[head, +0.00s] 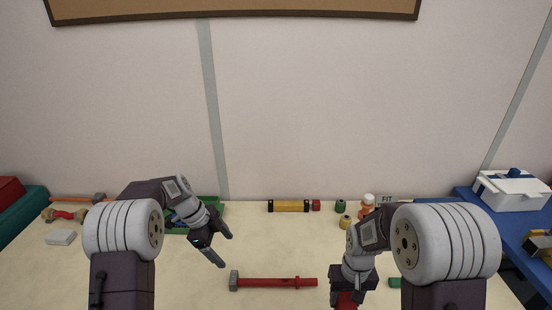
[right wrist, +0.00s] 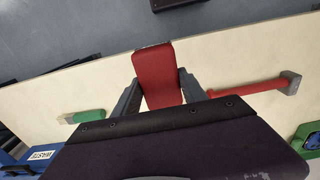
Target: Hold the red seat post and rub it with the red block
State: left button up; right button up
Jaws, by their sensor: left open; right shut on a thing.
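The red seat post (head: 275,283) lies flat on the table with its grey end to the left. It also shows in the right wrist view (right wrist: 245,89), lying apart from the right gripper. My right gripper (right wrist: 158,90) is shut on the red block (right wrist: 155,68). In the head view the block (head: 347,300) shows only partly at the bottom edge, below the right gripper. My left gripper (head: 223,248) is open and empty, above and to the left of the seat post. Neither gripper touches the seat post.
A yellow cylinder with black ends (head: 289,206) lies at the back middle. A green tray (head: 212,209) sits behind my left gripper. A white block (head: 61,237) and a red-and-tan tool (head: 65,215) lie at the left. A white box (head: 512,190) stands on a blue surface at right.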

pick_arm(q)
jog(key=n, duration=0.1)
send_near(232, 277)
jog(key=r, duration=0.1)
pick_arm(e)
jog(key=shift+a, duration=0.1)
pick_arm(q)
jog(key=shift+g, duration=0.3)
jog(key=b+x, duration=0.3)
jog(key=x, duration=0.2)
jog(key=b+x, duration=0.3)
jog(key=x, duration=0.2)
jog(key=shift+w+a+f, duration=0.15)
jog(key=shift+f, duration=0.15)
pick_arm(e)
notch_tip(232, 277, down, 6)
jog(key=shift+f, duration=0.1)
pick_arm(q)
jog(key=shift+d+f+b, duration=0.3)
jog(key=shift+f+b, duration=0.1)
jog(key=shift+f, duration=0.2)
pick_arm(e)
jog(key=shift+f, duration=0.25)
pick_arm(q)
grip_shut()
